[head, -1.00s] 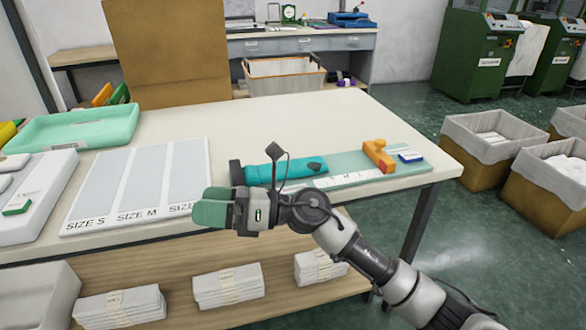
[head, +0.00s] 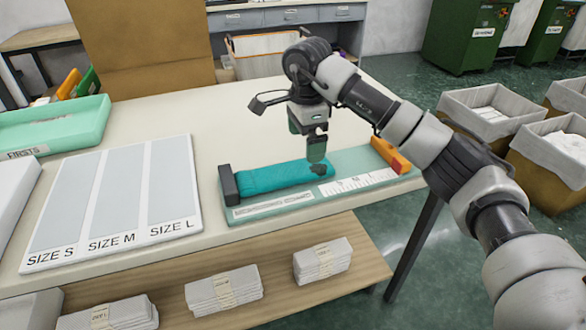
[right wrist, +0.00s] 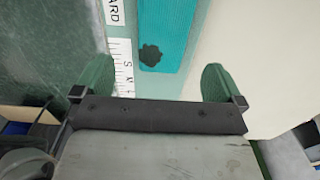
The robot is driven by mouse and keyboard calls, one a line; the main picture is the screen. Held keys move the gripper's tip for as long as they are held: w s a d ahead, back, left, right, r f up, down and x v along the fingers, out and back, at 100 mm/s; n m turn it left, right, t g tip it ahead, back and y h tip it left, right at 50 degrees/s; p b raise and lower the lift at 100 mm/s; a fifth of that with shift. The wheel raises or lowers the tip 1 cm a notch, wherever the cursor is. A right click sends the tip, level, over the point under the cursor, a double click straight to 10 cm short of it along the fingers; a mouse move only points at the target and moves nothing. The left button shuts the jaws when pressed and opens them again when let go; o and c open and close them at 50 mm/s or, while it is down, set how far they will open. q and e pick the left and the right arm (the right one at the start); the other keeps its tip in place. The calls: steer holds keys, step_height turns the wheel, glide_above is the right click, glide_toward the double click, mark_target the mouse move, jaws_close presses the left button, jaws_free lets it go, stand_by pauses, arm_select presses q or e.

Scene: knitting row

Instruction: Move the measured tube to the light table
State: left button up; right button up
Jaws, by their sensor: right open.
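The teal knitted tube (head: 285,177) lies flat on the green measuring board (head: 275,210), its left end against a dark block (head: 228,185). It has a dark patch near its right end. My right gripper (head: 309,150) points down above the tube's right end, its fingers open. In the right wrist view the tube (right wrist: 168,30) shows between and beyond the two green fingers (right wrist: 157,80), with nothing held. The light table is not clearly identifiable in these views. My left gripper is not in view.
A panel marked SIZE S, SIZE M and SIZE L (head: 115,205) lies left of the board. An orange stop (head: 390,155) stands at the board's right end. A green FIRSTS tray (head: 50,125) sits at the far left. The table top behind the board is clear.

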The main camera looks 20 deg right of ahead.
mark_target(301, 167)
steer(key=f, duration=0.2)
steer(key=shift+w+f, duration=0.2)
steer(key=shift+f, duration=0.2)
steer(key=f, duration=0.3)
steer(key=shift+a+f, duration=0.25)
steer(key=shift+a, duration=0.1)
steer(key=shift+f, duration=0.55)
steer(key=c, duration=1)
steer(key=shift+r, duration=0.1)
steer(key=shift+r, duration=0.1)
